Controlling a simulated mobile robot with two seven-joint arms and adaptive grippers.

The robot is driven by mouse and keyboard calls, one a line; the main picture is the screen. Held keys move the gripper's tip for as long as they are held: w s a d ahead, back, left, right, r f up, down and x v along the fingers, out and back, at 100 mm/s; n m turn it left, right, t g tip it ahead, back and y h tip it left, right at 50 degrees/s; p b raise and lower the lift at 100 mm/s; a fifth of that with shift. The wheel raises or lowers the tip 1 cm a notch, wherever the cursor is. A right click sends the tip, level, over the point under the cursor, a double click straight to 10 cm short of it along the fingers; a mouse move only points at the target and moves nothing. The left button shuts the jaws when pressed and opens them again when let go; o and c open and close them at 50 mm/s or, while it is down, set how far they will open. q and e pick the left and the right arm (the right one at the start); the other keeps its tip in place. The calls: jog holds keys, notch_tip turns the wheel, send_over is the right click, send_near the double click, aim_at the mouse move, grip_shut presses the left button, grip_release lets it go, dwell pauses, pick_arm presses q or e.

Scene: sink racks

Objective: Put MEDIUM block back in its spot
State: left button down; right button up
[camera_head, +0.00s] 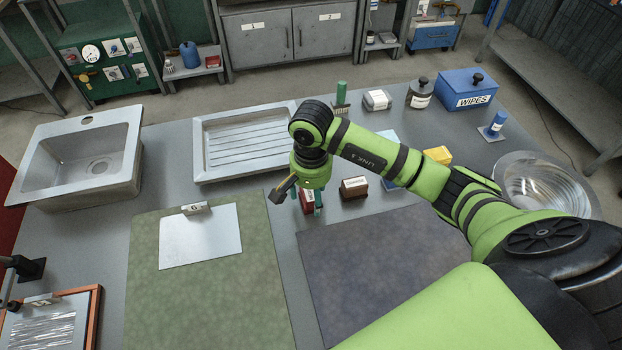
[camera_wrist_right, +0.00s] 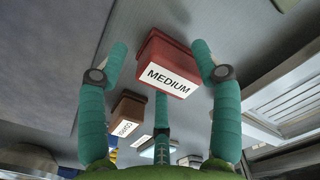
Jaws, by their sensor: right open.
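The MEDIUM block (camera_wrist_right: 168,48) is dark red with a white label and shows between my fingers in the right wrist view. In the head view a small red part of it (camera_head: 307,201) shows beneath my right gripper (camera_head: 309,203), partly hidden by the fingers. My right gripper's teal fingers (camera_wrist_right: 160,68) are spread around the block, with a visible space at the sides. It is open. A brown block labelled COARSE (camera_head: 354,187) stands just right of the red block, and it also shows in the right wrist view (camera_wrist_right: 126,112). My left gripper is out of view.
A ribbed metal drainer tray (camera_head: 212,170) lies behind my right gripper, and a sink (camera_head: 125,178) stands at left. A green mat (camera_head: 200,300) with a pale sheet and a dark mat (camera_head: 340,270) lie in front.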

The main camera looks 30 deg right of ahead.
aim_at(310, 195)
notch_tip(310, 195, up, 12)
jog(key=b, duration=0.2)
jog(key=shift+a, duration=0.1)
dwell(0.3)
